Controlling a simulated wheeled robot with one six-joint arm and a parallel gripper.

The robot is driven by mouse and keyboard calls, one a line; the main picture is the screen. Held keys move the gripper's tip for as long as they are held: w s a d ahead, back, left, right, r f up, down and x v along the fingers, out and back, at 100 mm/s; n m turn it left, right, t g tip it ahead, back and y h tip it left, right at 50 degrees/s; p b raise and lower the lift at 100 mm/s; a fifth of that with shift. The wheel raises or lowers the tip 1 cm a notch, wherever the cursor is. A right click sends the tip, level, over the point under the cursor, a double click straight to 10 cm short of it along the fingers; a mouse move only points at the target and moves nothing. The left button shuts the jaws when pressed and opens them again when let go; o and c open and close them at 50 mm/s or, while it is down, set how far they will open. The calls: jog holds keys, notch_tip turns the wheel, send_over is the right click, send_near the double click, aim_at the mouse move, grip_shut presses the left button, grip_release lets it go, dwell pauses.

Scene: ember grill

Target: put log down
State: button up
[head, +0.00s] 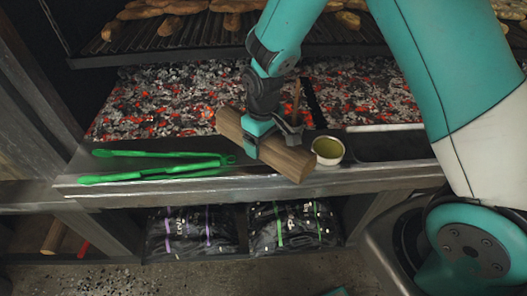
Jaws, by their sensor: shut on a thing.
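A brown wooden log (287,160) shows in the head view near the front ledge of the grill. My gripper (262,140) is shut around the middle of the log from above. The log lies aslant, its right end lower in the picture and close to a small cup. I cannot tell whether the log touches the ledge or is held just above it. The far side of the log and one jaw's contact are partly hidden.
Green tongs (160,172) lie on the metal ledge (330,182) at the left. A small cup (328,151) stands at the log's right end. Glowing coals (165,100) lie behind, under a grate (160,42) with food. Charcoal bags (190,232) sit on the shelf below.

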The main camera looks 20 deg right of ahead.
jog(key=shift+f, duration=2.5)
jog(key=shift+f, duration=0.1)
jog(key=o, duration=1.5)
